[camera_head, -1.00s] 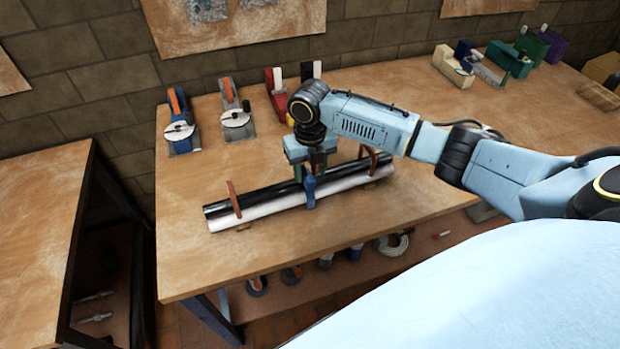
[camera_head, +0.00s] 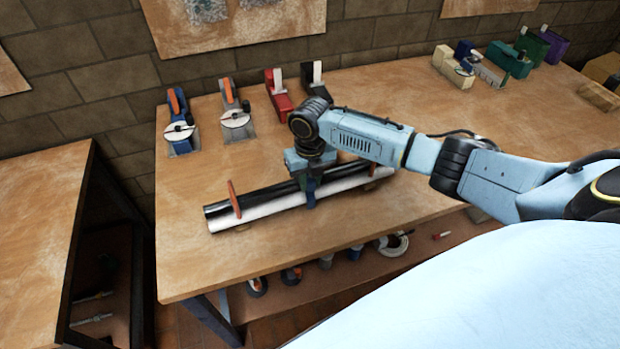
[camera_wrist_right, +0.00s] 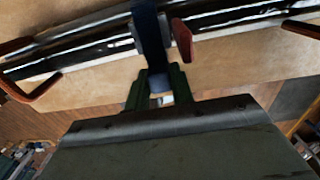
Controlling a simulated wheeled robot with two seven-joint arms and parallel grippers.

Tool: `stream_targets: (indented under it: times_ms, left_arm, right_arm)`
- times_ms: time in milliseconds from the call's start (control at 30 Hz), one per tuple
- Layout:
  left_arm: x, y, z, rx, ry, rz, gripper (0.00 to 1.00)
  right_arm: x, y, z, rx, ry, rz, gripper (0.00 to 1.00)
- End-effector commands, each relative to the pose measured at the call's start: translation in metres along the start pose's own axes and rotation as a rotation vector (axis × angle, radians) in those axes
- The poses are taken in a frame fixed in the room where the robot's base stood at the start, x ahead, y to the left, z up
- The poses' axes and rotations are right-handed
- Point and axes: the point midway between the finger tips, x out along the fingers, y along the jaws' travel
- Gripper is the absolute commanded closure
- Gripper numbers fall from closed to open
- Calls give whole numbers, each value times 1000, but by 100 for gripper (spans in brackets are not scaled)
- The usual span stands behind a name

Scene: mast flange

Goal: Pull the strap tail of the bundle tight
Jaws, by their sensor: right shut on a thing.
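The bundle (camera_head: 270,202) of black and white tubes lies across the workbench between orange-brown posts. It also shows in the right wrist view (camera_wrist_right: 90,48). A dark blue strap wraps over its middle, and its strap tail (camera_wrist_right: 152,45) runs toward me in the right wrist view. My right gripper (camera_wrist_right: 158,88) is shut on the strap tail, with its green fingers on either side of it. My left gripper does not show.
Blue, grey, red and black tools (camera_head: 235,120) stand along the back of the workbench (camera_head: 210,265). More tools (camera_head: 480,65) stand at the far right. Several items lie on the shelf below. The bench front left is clear.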

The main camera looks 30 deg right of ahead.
Motion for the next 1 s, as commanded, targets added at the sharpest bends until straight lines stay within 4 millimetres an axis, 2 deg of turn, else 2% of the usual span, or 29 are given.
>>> stream_targets:
  times_ms: [267,500,700,1000]
  left_arm:
    - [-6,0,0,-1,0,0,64]
    - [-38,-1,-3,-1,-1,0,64]
    - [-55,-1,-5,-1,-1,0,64]
    - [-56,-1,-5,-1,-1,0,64]
  right_arm:
    - [-2,-1,-4,0,1,-2,100]
    - [-5,-1,-33,-2,4,-4,100]
    - [-3,-1,-54,0,2,-2,100]
    - [0,0,-59,-1,1,0,100]
